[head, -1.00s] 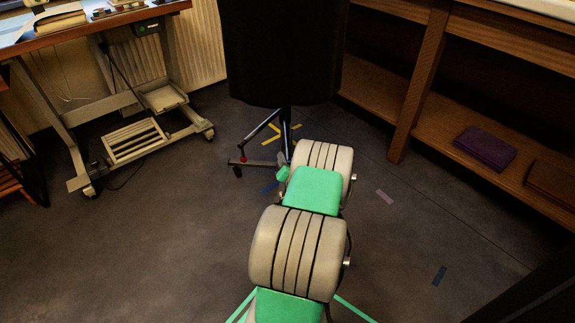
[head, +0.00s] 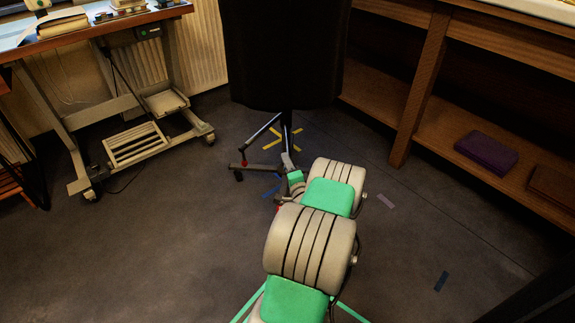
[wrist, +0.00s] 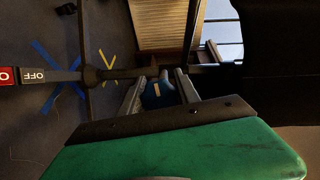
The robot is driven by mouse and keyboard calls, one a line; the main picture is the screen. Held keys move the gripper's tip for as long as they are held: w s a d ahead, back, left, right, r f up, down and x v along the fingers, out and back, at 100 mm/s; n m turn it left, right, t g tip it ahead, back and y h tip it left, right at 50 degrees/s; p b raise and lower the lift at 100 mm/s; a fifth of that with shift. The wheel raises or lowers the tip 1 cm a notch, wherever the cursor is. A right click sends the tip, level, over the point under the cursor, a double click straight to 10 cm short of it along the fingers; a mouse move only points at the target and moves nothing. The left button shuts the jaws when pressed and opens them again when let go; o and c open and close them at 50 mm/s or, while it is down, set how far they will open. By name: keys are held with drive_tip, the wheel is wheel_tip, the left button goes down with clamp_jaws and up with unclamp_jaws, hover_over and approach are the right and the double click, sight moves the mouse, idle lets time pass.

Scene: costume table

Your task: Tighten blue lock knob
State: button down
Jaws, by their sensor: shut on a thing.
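The blue lock knob (wrist: 157,95) shows in the wrist view between the two grey fingers of my gripper (wrist: 158,88). The fingers are shut on it, one on each side, and a pale mark shows on its face. The knob sits beside a dark post (wrist: 128,73) that runs across the wrist view. In the head view my gripper (head: 289,160) is low at the stand's pole, under the black form (head: 285,55). The knob cannot be made out there.
A lever marked OFF (wrist: 38,76) lies left in the wrist view. The stand has low legs (head: 252,168) spread near the floor. Yellow tape (head: 275,142) marks the floor. A wooden shelf unit (head: 418,85) stands right and a wheeled table frame (head: 60,125) left. Floor between is mostly clear.

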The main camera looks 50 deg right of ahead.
idle(0.3)
drive_tip(key=c, duration=0.9)
unclamp_jaws()
drive_tip(key=p+v, duration=0.2)
drive_tip(key=v, duration=0.6)
drive_tip(key=shift+w, duration=0.1)
